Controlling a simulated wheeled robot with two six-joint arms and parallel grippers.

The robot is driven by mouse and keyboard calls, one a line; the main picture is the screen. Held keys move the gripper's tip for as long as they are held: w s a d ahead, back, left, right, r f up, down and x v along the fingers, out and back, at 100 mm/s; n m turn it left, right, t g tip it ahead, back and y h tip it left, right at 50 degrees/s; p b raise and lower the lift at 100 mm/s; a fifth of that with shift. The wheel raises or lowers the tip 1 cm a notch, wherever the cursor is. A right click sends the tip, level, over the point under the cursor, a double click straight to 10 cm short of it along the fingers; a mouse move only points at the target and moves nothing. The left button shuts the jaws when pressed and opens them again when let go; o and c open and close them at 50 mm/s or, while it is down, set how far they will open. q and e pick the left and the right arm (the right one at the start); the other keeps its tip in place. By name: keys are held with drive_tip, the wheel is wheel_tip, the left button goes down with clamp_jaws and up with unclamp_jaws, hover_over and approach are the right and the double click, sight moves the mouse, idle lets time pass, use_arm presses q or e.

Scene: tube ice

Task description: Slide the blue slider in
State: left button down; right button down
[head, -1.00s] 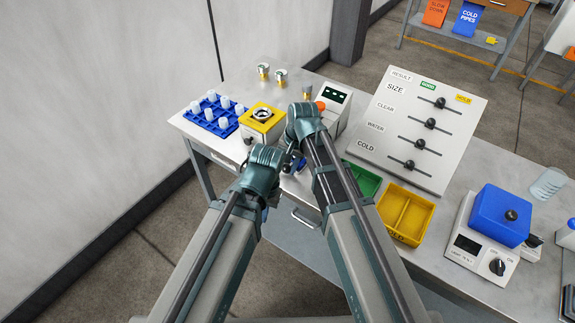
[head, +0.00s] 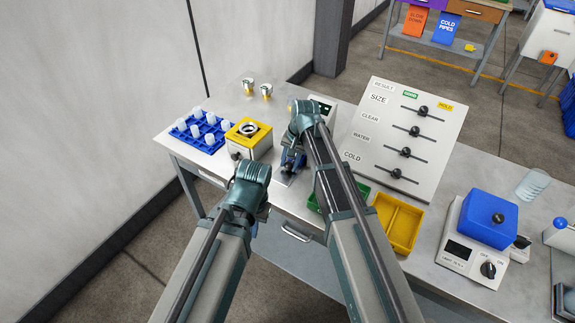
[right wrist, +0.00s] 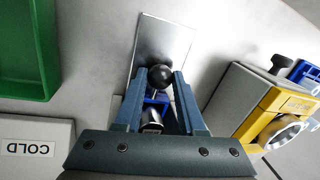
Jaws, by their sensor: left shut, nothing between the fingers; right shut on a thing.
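The blue slider (right wrist: 156,101) shows in the right wrist view, partly hidden between my right fingers, beside a bright metal plate (right wrist: 168,42). A black ball knob (right wrist: 160,77) sits between the fingertips. My right gripper (right wrist: 161,84) is shut on this knob. In the head view my right gripper (head: 291,164) reaches down at the blue slider (head: 292,156), and its arm hides most of it. My left gripper (head: 236,182) is shut and empty, lower left of the slider and apart from it; its fingers are mostly hidden. How far in the slider sits cannot be told.
A yellow-topped device (head: 247,131) and a blue rack (head: 190,143) with white pieces stand to the left. Green (head: 315,203) and yellow (head: 417,238) trays and the slider panel (head: 440,125) are to the right. Two small metal-topped cups (head: 266,91) stand behind.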

drive_tip(key=c, duration=0.5)
unclamp_jaws()
drive_tip(key=r+p, duration=0.4)
drive_tip(key=d+r+p, duration=0.1)
drive_tip(key=r+p, duration=0.4)
drive_tip(key=s+d+r+p, duration=0.1)
drive_tip(key=r+p, duration=0.3)
drive_tip(key=shift+d+r+p, duration=0.15)
drive_tip(key=shift+r+p, duration=0.15)
drive_tip(key=shift+c, duration=0.3)
